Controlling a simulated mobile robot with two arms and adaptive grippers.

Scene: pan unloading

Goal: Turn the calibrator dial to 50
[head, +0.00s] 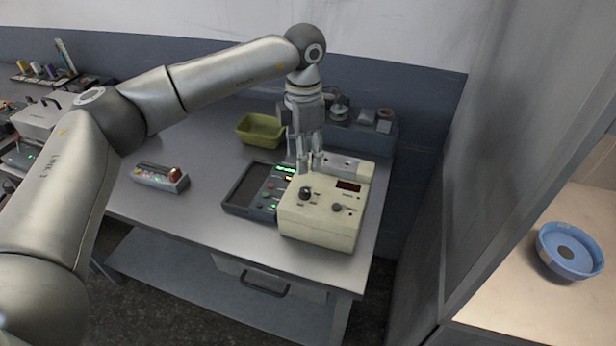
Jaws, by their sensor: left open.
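A cream box-shaped instrument (318,228), which looks like the calibrator, stands near the right end of the grey table. Its top panel has a larger black dial (305,193) on the left, a smaller dark knob (337,208) on the right and a dark red display (348,186). The dial setting and any number on the display are too small to read. My left gripper (310,163) points down just behind the black dial, fingers open and empty. It appears above the instrument's rear edge; whether it touches anything I cannot tell. My right gripper is out of view.
A dark panel with green lights (242,190) lies left of the instrument. A green bin (260,131) stands behind it. A control box with a red button (160,177) sits further left. A grey wall panel (505,150) rises on the right, with a blue bowl (548,262) beyond.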

